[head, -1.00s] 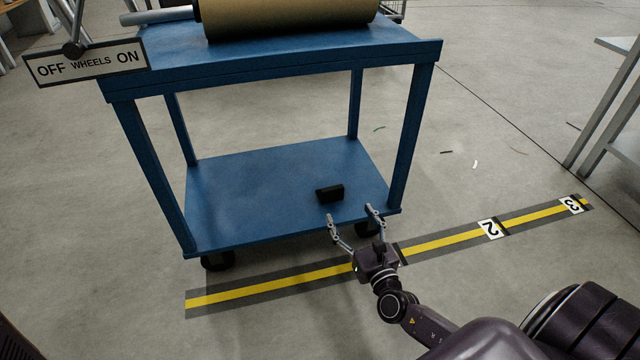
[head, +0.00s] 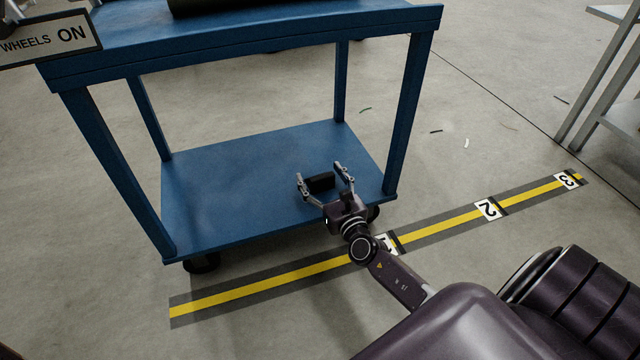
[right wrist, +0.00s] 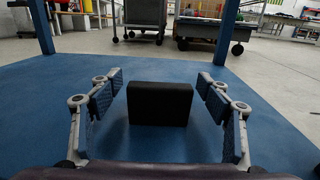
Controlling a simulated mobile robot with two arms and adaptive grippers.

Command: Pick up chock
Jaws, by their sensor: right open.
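The chock is a small black block (head: 320,182) on the lower shelf (head: 240,175) of the blue cart, near its front right edge. In the right wrist view the chock (right wrist: 160,103) stands upright in the middle, with blue shelf visible on both sides of it. My right gripper (head: 325,173) is open, with one finger on each side of the chock. In the right wrist view its fingertips (right wrist: 160,80) show gaps to the block on both sides. My left gripper is not in view.
The cart's front right leg (head: 408,115) rises just right of my right gripper, and the upper shelf (head: 240,45) spans above. A yellow-striped floor line (head: 300,272) runs in front. A grey table (head: 605,100) stands at far right.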

